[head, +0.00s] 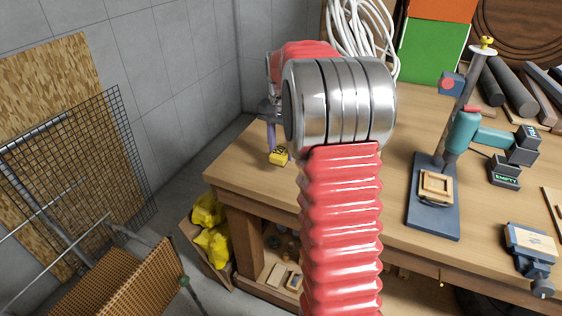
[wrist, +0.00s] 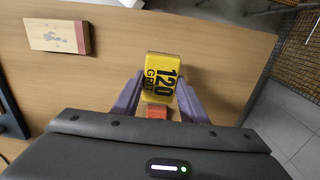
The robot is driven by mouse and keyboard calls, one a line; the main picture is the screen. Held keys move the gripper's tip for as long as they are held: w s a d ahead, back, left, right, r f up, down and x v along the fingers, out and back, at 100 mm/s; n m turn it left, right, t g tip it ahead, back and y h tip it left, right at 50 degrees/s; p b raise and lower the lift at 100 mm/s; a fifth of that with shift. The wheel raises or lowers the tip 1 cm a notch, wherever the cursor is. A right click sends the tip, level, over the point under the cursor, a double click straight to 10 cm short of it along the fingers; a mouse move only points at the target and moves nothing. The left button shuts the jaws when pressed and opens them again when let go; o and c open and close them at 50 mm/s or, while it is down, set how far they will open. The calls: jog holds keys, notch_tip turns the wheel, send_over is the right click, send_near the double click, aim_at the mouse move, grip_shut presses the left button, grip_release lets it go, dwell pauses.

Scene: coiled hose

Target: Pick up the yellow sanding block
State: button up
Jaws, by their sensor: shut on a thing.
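The yellow sanding block (wrist: 165,74) has black "120 GRIT" lettering on its face. In the wrist view it sits between the purple fingers of my gripper (wrist: 160,88), which are shut on its sides. In the head view the block (head: 279,158) shows small below the fingers of my gripper (head: 271,138), over the left part of the workbench. I cannot tell whether it touches the bench top. My arm hides part of the bench behind it.
In the wrist view a red piece (wrist: 157,112) shows just below the block, and a red-ended block (wrist: 58,37) lies apart on the bench (wrist: 110,55). A teal drill (head: 470,132) and a drill stand base (head: 424,215) are to the right. Yellow bags (head: 212,245) are below left.

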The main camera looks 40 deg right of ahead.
aim_at(282, 150)
jog(key=shift+r, duration=1.65)
jog(key=o, duration=0.6)
jog(key=shift+c, duration=0.2)
jog(key=shift+f, duration=0.1)
jog(key=c, duration=0.4)
